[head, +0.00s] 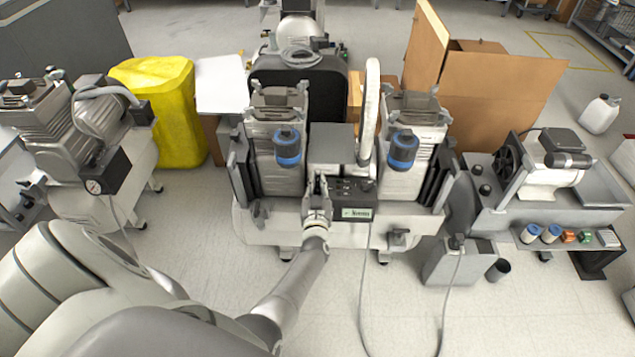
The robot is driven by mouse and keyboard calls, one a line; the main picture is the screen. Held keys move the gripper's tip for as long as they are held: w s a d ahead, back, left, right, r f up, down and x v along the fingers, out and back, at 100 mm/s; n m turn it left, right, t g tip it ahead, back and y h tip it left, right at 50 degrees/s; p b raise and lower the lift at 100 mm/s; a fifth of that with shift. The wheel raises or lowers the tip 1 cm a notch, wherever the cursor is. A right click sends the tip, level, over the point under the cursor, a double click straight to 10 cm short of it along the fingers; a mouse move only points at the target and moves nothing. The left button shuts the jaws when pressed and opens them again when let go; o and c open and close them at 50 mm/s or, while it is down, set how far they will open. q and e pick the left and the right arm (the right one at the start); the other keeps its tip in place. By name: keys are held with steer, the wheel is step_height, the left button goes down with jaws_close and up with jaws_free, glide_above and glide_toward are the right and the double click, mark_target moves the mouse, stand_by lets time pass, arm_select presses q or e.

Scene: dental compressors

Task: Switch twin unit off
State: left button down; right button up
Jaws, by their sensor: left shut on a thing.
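The twin unit (408,222) stands upright in the middle of the head view, with two grey compressor heads and a blue-banded filter on each. Its dark control panel (352,188) sits low between the two heads, with a lit greenish display (356,213) below. My left gripper (320,188) reaches up to the left side of this panel. It is shut on a small part there, which the fingers mostly hide. I cannot tell the switch's position. My right gripper is not in view.
Another compressor with a gauge (93,186) stands at the left, near a yellow container (160,105). At the right is a bench unit (550,217) with small parts on a shelf. Cardboard boxes (490,90) stand behind.

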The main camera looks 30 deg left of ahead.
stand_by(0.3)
arm_select(q)
steer(key=c, duration=1.5)
jaws_free()
steer(key=shift+m+h, duration=0.3)
